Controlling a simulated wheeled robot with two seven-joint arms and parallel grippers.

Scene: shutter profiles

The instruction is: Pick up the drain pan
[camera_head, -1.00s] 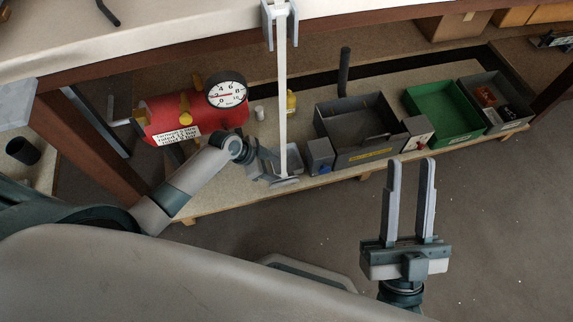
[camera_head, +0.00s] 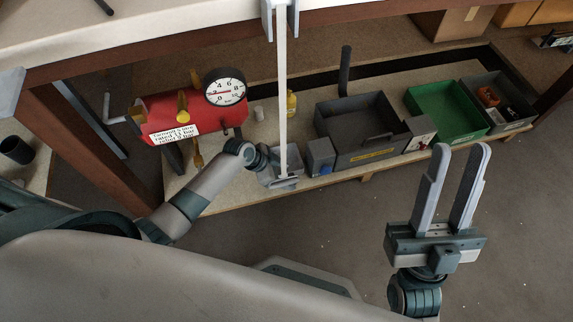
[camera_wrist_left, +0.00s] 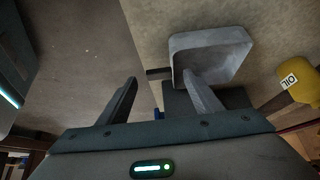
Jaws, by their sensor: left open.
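The drain pan is a small, shallow grey tray (camera_wrist_left: 212,48) in the upper middle of the left wrist view. In the head view it sits low on the shelf, partly hidden by my left gripper and the white post. My left gripper (camera_wrist_left: 162,88) is open and empty. Its right finger reaches over the pan's near edge in the picture; I cannot tell whether they touch. Its left finger is to the left of the pan. In the head view the left gripper (camera_head: 270,165) is partly hidden behind the post. My right gripper (camera_head: 456,170) is open and empty over the floor.
A white post (camera_head: 282,90) stands before the shelf (camera_head: 225,185). A red tank (camera_head: 180,115) with a gauge is at left. A yellow oil bottle (camera_head: 291,103), a dark grey bin (camera_head: 345,160) and a green bin (camera_head: 462,130) are on the shelf. A workbench (camera_head: 150,30) overhangs it.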

